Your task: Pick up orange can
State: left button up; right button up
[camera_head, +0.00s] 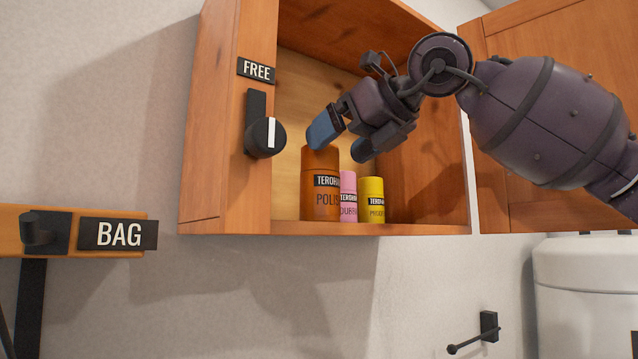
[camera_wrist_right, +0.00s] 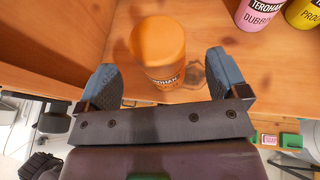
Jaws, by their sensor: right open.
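The orange can (camera_head: 320,190) stands upright at the left of the cabinet's bottom shelf, labelled "POLIS...". In the right wrist view the orange can (camera_wrist_right: 158,50) stands between and just beyond the two blue fingertips. My right gripper (camera_head: 343,140) is open and sits at the can's top in the head view; its fingers also show in the right wrist view (camera_wrist_right: 161,88). I see a gap between each finger and the can in the wrist view. My left gripper is not in view.
A pink can (camera_head: 348,196) and a yellow can (camera_head: 372,199) stand right of the orange one. The wooden cabinet (camera_head: 212,130) has a side knob (camera_head: 264,137) under a "FREE" sign. Its door (camera_head: 550,215) is open at right. A "BAG" hook rail (camera_head: 165,214) is left.

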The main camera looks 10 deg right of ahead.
aim_at(319, 160)
jog(key=shift+w+a+f, duration=0.2)
jog(key=shift+w+a, duration=0.15)
jog(key=shift+w, duration=0.15)
jog(key=p+x, duration=0.1)
jog(key=x, duration=0.3)
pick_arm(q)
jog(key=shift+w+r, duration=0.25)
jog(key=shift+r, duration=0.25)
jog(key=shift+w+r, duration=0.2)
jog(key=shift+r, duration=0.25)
pick_arm(e)
jog(key=shift+s, duration=0.1)
jog(key=c, duration=0.9)
jog(key=shift+c, duration=1.1)
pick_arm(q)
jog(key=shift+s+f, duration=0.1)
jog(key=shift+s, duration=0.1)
pick_arm(e)
jog(key=shift+r, duration=0.1)
